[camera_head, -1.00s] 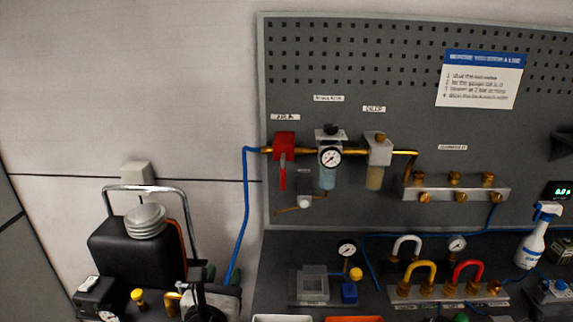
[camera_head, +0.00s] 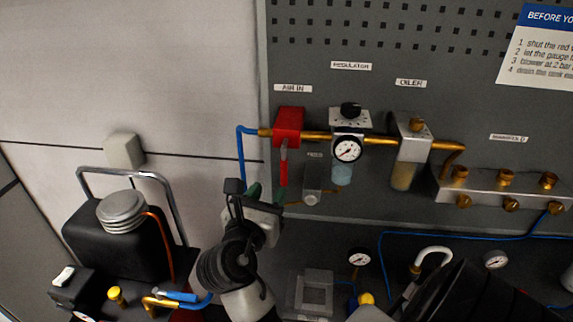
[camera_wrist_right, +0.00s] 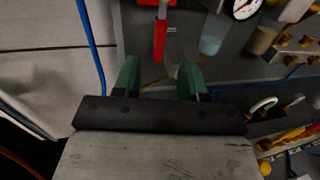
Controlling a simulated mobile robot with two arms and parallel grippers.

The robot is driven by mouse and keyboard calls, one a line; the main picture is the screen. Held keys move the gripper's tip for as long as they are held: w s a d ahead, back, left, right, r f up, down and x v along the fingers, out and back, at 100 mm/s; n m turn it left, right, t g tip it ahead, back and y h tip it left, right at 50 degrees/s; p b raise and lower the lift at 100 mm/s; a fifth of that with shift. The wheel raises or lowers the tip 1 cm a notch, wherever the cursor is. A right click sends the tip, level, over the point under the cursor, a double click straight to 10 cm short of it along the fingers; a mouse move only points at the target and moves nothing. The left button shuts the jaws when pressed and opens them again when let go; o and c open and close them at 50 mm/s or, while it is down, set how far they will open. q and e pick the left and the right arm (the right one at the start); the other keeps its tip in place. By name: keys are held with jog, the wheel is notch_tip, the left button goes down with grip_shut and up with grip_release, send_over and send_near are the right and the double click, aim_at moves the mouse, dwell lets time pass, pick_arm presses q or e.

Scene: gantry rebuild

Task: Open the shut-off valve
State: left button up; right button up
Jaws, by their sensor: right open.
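The shut-off valve has a red body (camera_head: 289,127) on the brass pipe under the "AIR IN" label. Its red lever (camera_head: 283,168) hangs straight down, across the line of the pipe. My right gripper (camera_head: 266,202), with green fingers, is below and slightly left of the lever, apart from it. In the right wrist view the gripper (camera_wrist_right: 158,76) is open and empty, and the red lever (camera_wrist_right: 160,38) shows beyond and between the fingertips. My left gripper is in neither current view.
Right of the valve are the regulator gauge (camera_head: 347,149), the oiler (camera_head: 410,145) and the manifold (camera_head: 480,188). A small grey fitting (camera_head: 312,183) sits close right of the lever. A blue hose (camera_head: 241,155) runs down on the left. A black tank (camera_head: 115,240) stands lower left.

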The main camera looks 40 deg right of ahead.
aim_at(283, 171)
jog(key=b+x, duration=0.1)
jog(key=x, duration=0.4)
jog(key=shift+w+d+f+b, duration=0.1)
jog(key=shift+f+b, duration=0.1)
jog(key=shift+b, duration=0.1)
jog(key=b+x, duration=0.1)
jog(key=x, duration=0.2)
jog(key=shift+w+d, duration=0.2)
jog(key=shift+d, duration=0.1)
jog(key=shift+w+d+r, duration=0.1)
jog(key=shift+d+r, duration=0.05)
jog(key=shift+d, duration=0.1)
pick_arm(q)
jog(key=f, duration=0.3)
jog(key=shift+d, duration=0.25)
jog(key=shift+a, duration=0.15)
jog(key=shift+s+a, duration=0.15)
pick_arm(e)
grip_shut()
